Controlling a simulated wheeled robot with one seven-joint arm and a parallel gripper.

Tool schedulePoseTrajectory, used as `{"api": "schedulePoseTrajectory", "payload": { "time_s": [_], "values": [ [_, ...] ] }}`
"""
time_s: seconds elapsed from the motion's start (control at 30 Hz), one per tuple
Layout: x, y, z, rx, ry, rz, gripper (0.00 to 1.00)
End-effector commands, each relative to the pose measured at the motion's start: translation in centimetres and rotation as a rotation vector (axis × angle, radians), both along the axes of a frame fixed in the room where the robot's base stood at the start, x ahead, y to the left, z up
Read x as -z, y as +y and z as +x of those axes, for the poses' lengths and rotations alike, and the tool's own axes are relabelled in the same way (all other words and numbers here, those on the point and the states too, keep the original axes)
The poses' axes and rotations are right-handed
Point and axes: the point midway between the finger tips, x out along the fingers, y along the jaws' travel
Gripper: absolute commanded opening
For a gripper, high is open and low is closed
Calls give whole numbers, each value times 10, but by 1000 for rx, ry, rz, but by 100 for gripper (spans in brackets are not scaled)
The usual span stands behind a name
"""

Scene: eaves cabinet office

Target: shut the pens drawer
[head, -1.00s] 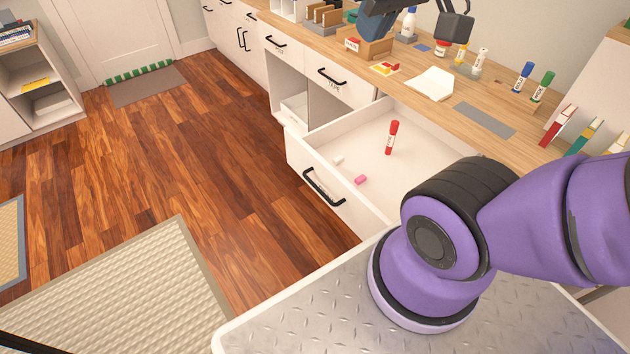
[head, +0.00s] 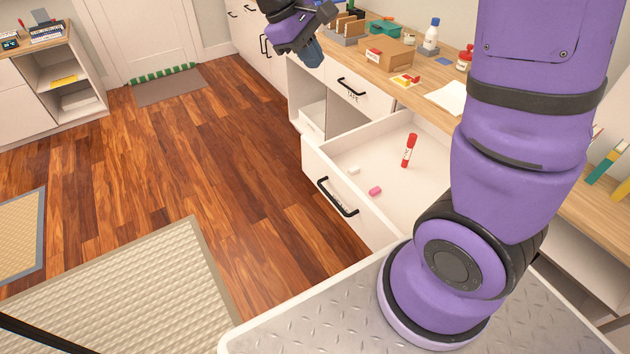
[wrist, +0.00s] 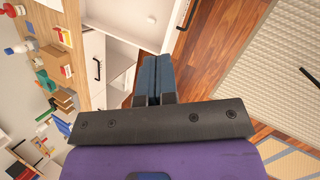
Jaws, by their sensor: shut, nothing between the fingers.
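The open drawer (head: 320,165) stands well out from the cabinet, its black bar handle (head: 337,197) on the white front. A label behind the handle is too small to read. The drawer (wrist: 150,30) also shows there, past the fingertips. My arm hides the drawer's right part.
A closed drawer labelled TAPE (head: 357,97) and an open cubby (head: 308,95) lie beyond. The wooden counter (head: 400,92) holds a cardboard box (head: 387,55), bottles and paper. The wood floor (head: 220,150) before the drawer is clear, with a beige rug (head: 130,290) nearer.

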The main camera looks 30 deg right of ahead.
Motion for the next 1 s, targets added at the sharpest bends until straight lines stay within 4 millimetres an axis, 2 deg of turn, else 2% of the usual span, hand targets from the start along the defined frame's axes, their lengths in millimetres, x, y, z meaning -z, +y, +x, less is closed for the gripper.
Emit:
{"api": "schedulePoseTrajectory", "payload": {
  "time_s": [0.03,0.2,0.5,0.8,1.0],
  "values": [
    [13,3,10,-22,37,-26,0],
    [51,11,39,-91,143,-116,0],
    [130,28,81,-222,321,-281,0],
    [221,45,107,-362,485,-452,0],
    [288,55,113,-460,589,-571,0]
  ]
}}
